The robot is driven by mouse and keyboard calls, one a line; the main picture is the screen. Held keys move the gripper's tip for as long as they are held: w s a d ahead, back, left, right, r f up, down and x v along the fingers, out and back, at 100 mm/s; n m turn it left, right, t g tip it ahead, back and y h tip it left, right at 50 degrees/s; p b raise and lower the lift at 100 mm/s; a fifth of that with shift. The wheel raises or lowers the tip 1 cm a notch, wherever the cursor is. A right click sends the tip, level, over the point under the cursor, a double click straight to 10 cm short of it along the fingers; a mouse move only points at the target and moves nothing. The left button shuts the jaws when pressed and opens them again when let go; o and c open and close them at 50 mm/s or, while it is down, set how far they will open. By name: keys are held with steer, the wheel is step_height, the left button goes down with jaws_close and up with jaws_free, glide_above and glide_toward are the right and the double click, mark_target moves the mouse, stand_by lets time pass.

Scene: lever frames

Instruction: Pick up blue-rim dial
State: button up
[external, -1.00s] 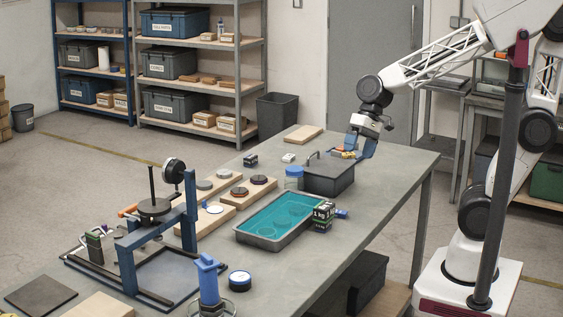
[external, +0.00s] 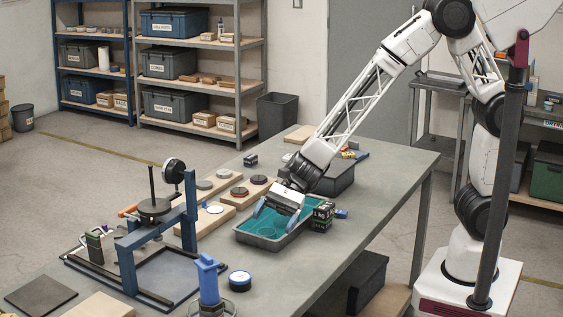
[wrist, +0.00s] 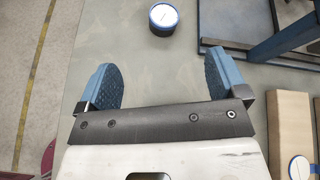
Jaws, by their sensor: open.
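The blue-rim dial (external: 240,278) lies on the bench near its front, face up, with a white face and a dark blue rim. It also shows in the wrist view (wrist: 163,17) at the top, ahead of the fingers and between their lines. My gripper (external: 278,218) is over the teal-lined tray, apart from the dial. In the wrist view its two blue pads (wrist: 163,78) are spread wide with nothing between them.
The grey tray (external: 262,242) is below my gripper, with a dark box (external: 330,178) behind it. A blue-topped upright object (external: 208,280) stands just left of the dial. A blue frame stand (external: 128,262) is further left. Bench right of the dial is clear.

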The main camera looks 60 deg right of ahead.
mark_target(242, 274)
steer(key=a+f+m, duration=0.1)
steer(key=a+f, duration=0.1)
steer(key=a, duration=0.1)
steer(key=a+f+m+t, duration=0.1)
steer(key=a+f+m, duration=0.1)
steer(key=a+f, duration=0.1)
steer(key=a+f+m, duration=0.1)
steer(key=a+f, duration=0.1)
steer(key=a, duration=0.1)
steer(key=shift+w+f+m+y, duration=0.1)
steer(key=shift+f+m+y, duration=0.2)
steer(key=shift+y, duration=0.1)
steer(key=shift+x, duration=1.2)
steer(key=shift+a, duration=0.1)
steer(key=shift+x, duration=2.5)
steer(key=shift+w, duration=0.15)
steer(key=c, duration=1.1)
